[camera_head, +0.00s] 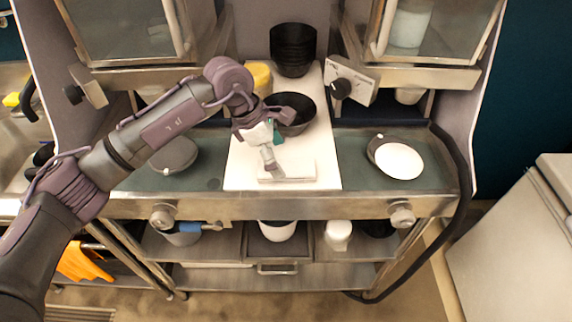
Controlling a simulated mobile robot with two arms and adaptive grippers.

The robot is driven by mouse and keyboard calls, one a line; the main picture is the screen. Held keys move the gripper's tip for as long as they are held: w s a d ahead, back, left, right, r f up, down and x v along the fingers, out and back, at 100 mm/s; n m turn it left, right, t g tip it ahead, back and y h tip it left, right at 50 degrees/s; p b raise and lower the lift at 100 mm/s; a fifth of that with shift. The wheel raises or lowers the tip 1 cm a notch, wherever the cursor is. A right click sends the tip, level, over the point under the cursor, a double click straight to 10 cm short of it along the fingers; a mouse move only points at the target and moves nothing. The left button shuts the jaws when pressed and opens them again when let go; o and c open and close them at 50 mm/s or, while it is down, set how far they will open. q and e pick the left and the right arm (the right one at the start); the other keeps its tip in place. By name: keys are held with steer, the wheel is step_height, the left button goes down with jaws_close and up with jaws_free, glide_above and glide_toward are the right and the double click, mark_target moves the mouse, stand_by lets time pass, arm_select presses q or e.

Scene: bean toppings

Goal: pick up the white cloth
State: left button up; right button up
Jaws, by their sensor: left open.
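The white cloth (300,171) seems to be the flat, folded white piece near the front edge of the white board (240,165). Its outline is faint against the board. My left gripper (276,172) comes in from the upper left and points down at the cloth's left part. Its fingertips are over or at the cloth; I cannot tell whether they touch it. The gripper is open and holds nothing visible. My right gripper is not in view.
A dark bowl (297,108) stands behind the gripper, with stacked black bowls (293,45) farther back. A yellow-lidded container (259,77) is beside them. A pan with a white disc (399,160) lies right, and a dark round lid (174,154) left.

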mark_target(286, 165)
arm_select(q)
steer(key=shift+d+p+x, duration=0.3)
steer(key=shift+p+x, duration=0.4)
steer(key=shift+x, duration=0.5)
steer(key=shift+d+f, duration=0.25)
steer(key=shift+f, duration=0.35)
steer(key=c, duration=1.2)
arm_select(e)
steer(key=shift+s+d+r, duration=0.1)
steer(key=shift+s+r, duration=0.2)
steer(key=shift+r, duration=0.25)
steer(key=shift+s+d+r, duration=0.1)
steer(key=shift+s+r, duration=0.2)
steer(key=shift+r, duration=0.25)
